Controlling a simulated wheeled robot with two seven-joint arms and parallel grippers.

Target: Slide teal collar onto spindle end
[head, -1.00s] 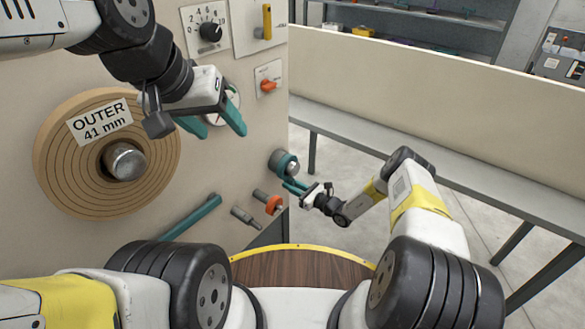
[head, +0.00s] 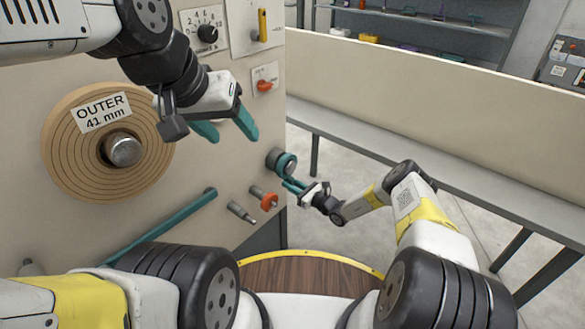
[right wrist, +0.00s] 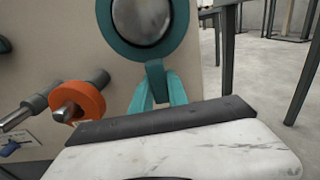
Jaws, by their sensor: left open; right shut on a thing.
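The teal collar (head: 289,172) is a ring with a tab, at the spindle end on the panel's right edge. The grey metal spindle end (head: 284,162) shows through the ring. In the right wrist view the collar (right wrist: 117,42) surrounds the round metal face (right wrist: 146,16); I cannot tell how deep it sits. My right gripper (head: 292,185) is shut on the collar's tab from below; its teal fingers (right wrist: 156,88) also show in the wrist view. My left gripper (head: 228,130) is open and empty in front of the panel, left of and above the spindle.
A wound disc marked OUTER 41 mm (head: 72,160) is on the panel at left. Below the spindle, an orange-ringed peg (head: 268,199) and a grey peg (head: 241,213) stick out. A teal bar (head: 165,228) slants at lower left. A grey bench (head: 400,157) stands at right.

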